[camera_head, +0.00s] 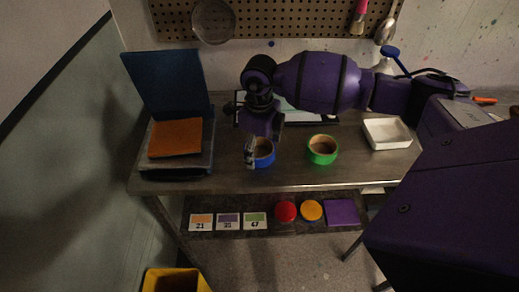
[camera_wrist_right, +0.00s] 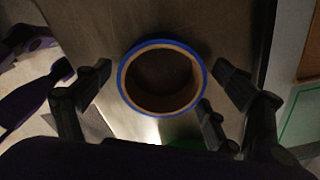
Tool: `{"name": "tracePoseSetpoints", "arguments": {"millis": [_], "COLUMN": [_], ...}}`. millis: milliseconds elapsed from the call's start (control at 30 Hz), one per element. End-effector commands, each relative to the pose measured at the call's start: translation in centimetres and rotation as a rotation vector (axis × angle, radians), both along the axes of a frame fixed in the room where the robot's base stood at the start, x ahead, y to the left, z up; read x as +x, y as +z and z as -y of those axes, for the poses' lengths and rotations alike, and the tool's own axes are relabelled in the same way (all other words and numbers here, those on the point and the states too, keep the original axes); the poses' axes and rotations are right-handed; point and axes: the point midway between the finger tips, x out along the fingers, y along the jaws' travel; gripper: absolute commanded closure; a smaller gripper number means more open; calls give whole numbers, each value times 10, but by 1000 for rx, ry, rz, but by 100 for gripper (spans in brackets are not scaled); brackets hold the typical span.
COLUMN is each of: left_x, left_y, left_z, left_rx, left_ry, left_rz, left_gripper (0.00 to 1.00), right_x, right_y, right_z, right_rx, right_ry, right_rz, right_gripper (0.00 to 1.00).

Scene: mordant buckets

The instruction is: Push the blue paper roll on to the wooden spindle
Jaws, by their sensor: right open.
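The blue paper roll (camera_head: 265,153) stands on the metal table near its front edge, partly behind my right gripper (camera_head: 250,152). In the right wrist view the roll (camera_wrist_right: 162,107) shows as a blue ring with a brown inner wall and a dark hollow middle. My right gripper (camera_wrist_right: 160,88) is open above it, with its fingers apart on both sides of the ring. I cannot tell whether any finger touches it. I cannot make out the wooden spindle in either view; my right arm hides part of the table's back. My left gripper is not in view.
A green roll (camera_head: 322,157) stands right of the blue one. A white tray (camera_head: 388,134) is further right. A dark-blue open case (camera_head: 166,82) with an orange sheet (camera_head: 175,139) fills the left. A lower shelf holds numbered cards and coloured discs. A yellow bin (camera_head: 176,281) stands below.

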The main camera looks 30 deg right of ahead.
Motion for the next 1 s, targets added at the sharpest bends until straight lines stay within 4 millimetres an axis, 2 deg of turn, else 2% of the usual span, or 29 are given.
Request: {"name": "tracePoseSetpoints", "arguments": {"millis": [33, 300, 400, 733, 967, 1000], "left_x": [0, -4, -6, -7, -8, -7], "left_y": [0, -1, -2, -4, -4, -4], "left_z": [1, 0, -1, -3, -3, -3], "left_rx": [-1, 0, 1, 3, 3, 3], "left_ry": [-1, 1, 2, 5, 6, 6], "left_rz": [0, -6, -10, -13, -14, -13], "left_gripper": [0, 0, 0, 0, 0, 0], "right_x": [0, 0, 0, 1, 1, -4], "right_y": [0, 0, 1, 6, 32, 38], "right_z": [0, 0, 0, 0, 0, 2], "right_rx": [0, 1, 1, 2, 1, -1], "right_ry": [0, 0, 0, 0, 2, 1], "right_rz": [0, 1, 1, 2, 4, 2], "right_gripper": [16, 51, 61, 61, 61, 61]}}
